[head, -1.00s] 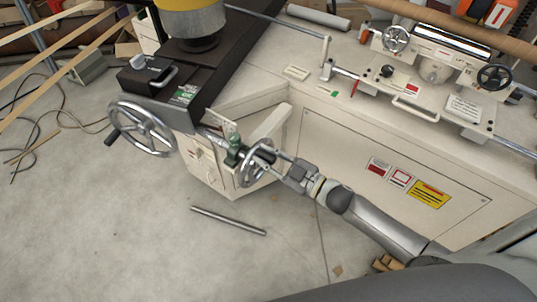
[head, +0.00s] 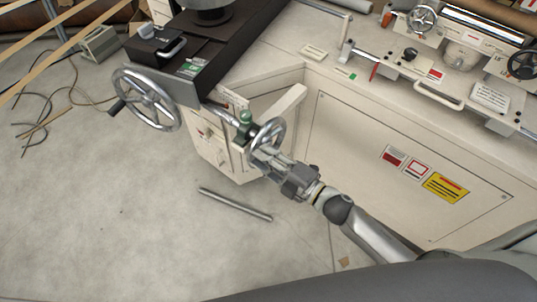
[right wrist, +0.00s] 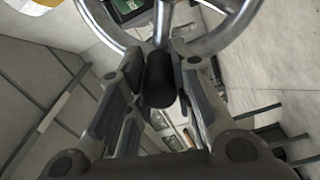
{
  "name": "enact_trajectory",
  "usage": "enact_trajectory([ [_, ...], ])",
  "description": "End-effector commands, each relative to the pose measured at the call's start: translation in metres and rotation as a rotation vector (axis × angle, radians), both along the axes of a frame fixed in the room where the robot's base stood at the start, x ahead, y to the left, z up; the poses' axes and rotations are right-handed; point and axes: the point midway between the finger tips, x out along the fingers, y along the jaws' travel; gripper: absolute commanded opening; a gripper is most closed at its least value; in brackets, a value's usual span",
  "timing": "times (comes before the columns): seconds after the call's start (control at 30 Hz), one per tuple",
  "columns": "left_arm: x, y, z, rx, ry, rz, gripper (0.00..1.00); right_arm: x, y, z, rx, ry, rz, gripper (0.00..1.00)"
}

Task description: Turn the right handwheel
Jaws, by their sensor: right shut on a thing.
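The right handwheel (head: 279,128) is a small silver spoked wheel on a shaft at the machine's corner, with a green fitting behind it. My right gripper (head: 266,153) is at the wheel's lower edge in the head view. In the right wrist view its two fingers (right wrist: 167,82) are closed on both sides of the wheel's black handle (right wrist: 160,80). The silver rim (right wrist: 207,42) curves across the top of that view. A larger handwheel (head: 119,83) with a black handle stands to the left. My left gripper is not in view.
The cream machine cabinet (head: 360,130) with warning labels is beside my right arm. A metal bar (head: 235,205) lies on the open concrete floor. Cables (head: 42,130) lie at the left. Two small handwheels (head: 424,18) are on the upper right panel.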

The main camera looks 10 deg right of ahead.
Motion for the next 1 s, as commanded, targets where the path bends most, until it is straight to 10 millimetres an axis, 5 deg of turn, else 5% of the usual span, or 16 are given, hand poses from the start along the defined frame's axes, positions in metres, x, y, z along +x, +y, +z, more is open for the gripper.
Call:
enact_trajectory([
  [0.4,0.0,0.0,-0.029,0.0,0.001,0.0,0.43,-0.007,0.007,-0.025,-0.225,-0.17,0.002,0.0],
  [1.0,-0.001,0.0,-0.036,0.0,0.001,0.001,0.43,-0.008,0.008,-0.03,-0.298,-0.225,0.002,0.0],
])
